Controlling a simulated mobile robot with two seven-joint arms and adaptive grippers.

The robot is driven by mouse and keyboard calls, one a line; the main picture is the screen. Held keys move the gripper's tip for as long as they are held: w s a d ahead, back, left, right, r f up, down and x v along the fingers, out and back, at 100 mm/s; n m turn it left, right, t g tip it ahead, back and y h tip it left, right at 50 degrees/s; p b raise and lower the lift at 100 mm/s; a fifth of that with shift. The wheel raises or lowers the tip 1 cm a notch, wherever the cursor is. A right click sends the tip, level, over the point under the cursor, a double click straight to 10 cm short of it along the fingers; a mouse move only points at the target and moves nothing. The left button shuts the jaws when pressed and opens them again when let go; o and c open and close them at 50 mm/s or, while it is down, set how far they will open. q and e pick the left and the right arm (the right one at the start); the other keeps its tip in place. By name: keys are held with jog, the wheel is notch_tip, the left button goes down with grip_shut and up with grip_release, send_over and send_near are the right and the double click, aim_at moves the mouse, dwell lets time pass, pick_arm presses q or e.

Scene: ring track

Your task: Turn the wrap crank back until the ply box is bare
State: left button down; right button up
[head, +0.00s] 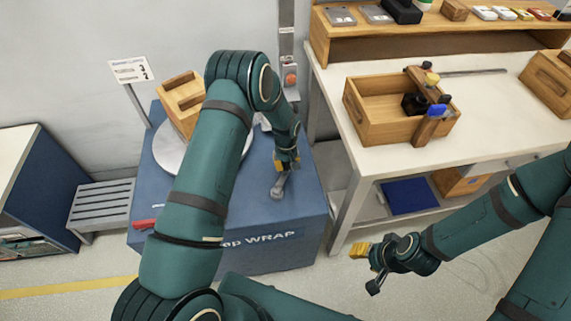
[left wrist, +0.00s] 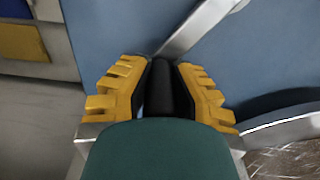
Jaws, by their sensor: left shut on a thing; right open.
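The blue wrap station (head: 300,215) stands left of the workbench, with a pale round turntable (head: 167,150) on top. The ply box (head: 178,95) sits on the turntable, partly hidden behind my left arm; its visible part shows plain wood, and I cannot make out film on it here. The grey crank (head: 279,188) is at the station's right side. My left gripper (head: 287,163) is shut on its black handle, which stands between the yellow fingers (left wrist: 160,95) in the left wrist view. My right gripper (head: 364,258) is open and empty, above the floor.
The workbench (head: 480,110) at right holds an open wooden crate (head: 380,125) with tools and a shelf of small items. A slatted grey stand (head: 102,203) is at left. A sign (head: 130,70) rises behind the station. A shiny, creased surface (left wrist: 290,162) shows in the left wrist view.

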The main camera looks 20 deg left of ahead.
pick_arm(q)
jog(key=shift+s+a, duration=0.1)
jog(key=c, duration=0.8)
grip_release()
jog(key=shift+a, duration=0.2)
notch_tip(320, 180, up, 12)
jog(key=shift+f, duration=0.1)
